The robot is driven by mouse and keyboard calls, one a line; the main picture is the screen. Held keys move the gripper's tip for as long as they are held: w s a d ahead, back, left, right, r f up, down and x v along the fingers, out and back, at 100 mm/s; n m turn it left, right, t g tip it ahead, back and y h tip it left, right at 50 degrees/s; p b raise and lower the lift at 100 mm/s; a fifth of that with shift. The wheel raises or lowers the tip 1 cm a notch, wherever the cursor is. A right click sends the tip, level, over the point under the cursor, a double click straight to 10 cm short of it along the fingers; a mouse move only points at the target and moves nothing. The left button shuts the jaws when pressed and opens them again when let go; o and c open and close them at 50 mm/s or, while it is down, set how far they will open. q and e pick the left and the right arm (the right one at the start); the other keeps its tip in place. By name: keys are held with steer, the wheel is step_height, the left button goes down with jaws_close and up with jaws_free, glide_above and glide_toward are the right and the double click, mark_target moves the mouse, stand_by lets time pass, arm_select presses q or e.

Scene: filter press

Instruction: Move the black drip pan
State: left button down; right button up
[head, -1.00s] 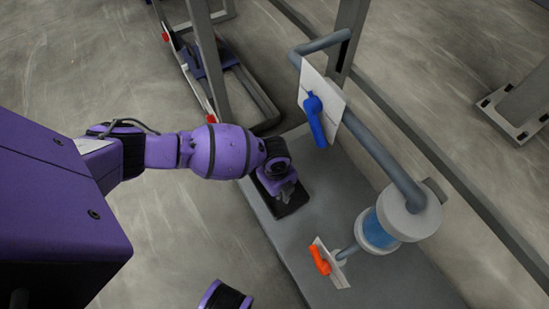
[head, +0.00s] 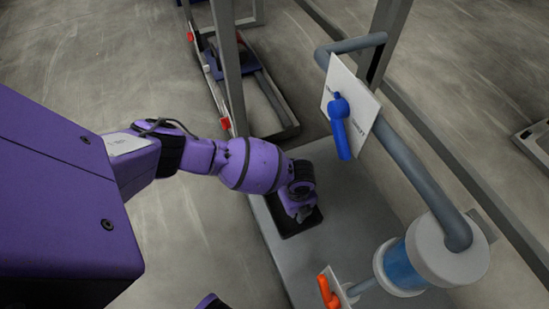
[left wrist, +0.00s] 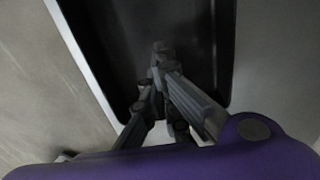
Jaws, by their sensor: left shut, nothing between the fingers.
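The black drip pan (head: 314,218) is a shallow dark tray on the grey platform, near the platform's left edge. In the left wrist view the pan (left wrist: 112,50) fills the upper middle, with its raised rim visible. My left gripper (head: 303,216) is over the pan, pointing down, and hides part of it. In the left wrist view the left gripper's fingers (left wrist: 160,52) are closed together with nothing between them, over the pan's inside. I cannot tell whether the fingertips touch the pan. My right gripper is not in view.
A blue-handled valve (head: 340,125) on a white plate and a grey pipe (head: 420,180) stand right of the pan. An orange-handled valve (head: 327,291) and a blue-banded cylinder (head: 400,268) are at lower right. A metal frame post (head: 229,75) rises behind. Bare platform (head: 345,210) lies right of the pan.

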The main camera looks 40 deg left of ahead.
arm_select(q)
steer(key=shift+s+d, duration=0.35)
steer(key=shift+d, duration=0.15)
steer(key=shift+s, duration=0.1)
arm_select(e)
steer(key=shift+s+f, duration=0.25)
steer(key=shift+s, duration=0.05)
